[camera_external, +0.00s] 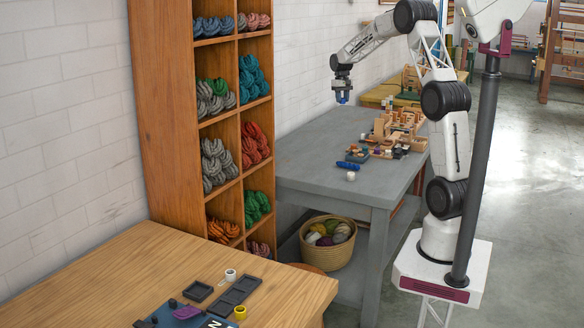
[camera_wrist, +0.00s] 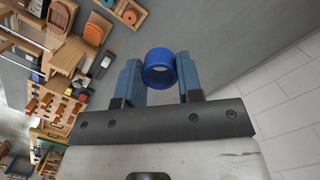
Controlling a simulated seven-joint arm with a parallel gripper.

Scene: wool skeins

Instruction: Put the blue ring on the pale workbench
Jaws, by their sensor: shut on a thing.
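My gripper (camera_external: 342,94) is raised above the far left part of the grey table (camera_external: 318,140). It is shut on the blue ring (camera_wrist: 159,53), a short hollow cylinder. In the wrist view the ring sits between the two blue fingertips of my gripper (camera_wrist: 160,74), its opening partly facing the camera. In the external view the ring is small and hard to make out between the fingers. The pale wooden workbench (camera_external: 150,262) is in the left foreground, far from my gripper.
The workbench holds a white ring (camera_external: 230,276), a yellow ring (camera_external: 240,313) and dark trays (camera_external: 234,297). Its left part looks clear. A tall wooden shelf (camera_external: 168,110) of wool skeins stands behind it. Wooden parts crowd the grey table's right side; a wool basket (camera_external: 328,252) sits below.

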